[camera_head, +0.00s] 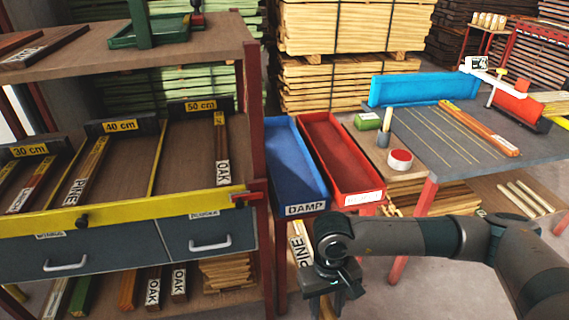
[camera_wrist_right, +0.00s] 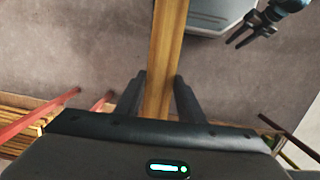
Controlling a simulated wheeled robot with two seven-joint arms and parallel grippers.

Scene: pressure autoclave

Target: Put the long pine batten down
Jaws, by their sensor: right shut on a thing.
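My right gripper (camera_head: 333,287) is shut on a long pine batten. In the head view the batten's PINE-labelled end (camera_head: 301,246) shows beside the gripper, below the blue DAMP tray; the rest is hidden or out of frame. In the right wrist view the batten (camera_wrist_right: 166,45) runs up between the two fingers (camera_wrist_right: 160,98), above the grey floor. My left gripper (camera_wrist_right: 239,41) shows at the top right of the right wrist view, fingers apart and empty. It is out of the head view.
A rack at left has bays marked 30 cm, 40 cm (camera_head: 120,126) and 50 cm (camera_head: 201,106), with battens and a yellow front rail (camera_head: 130,209). The blue DAMP tray (camera_head: 307,209) and a red tray (camera_head: 361,197) stand beside it. A grey-topped bench (camera_head: 440,165) holds another batten.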

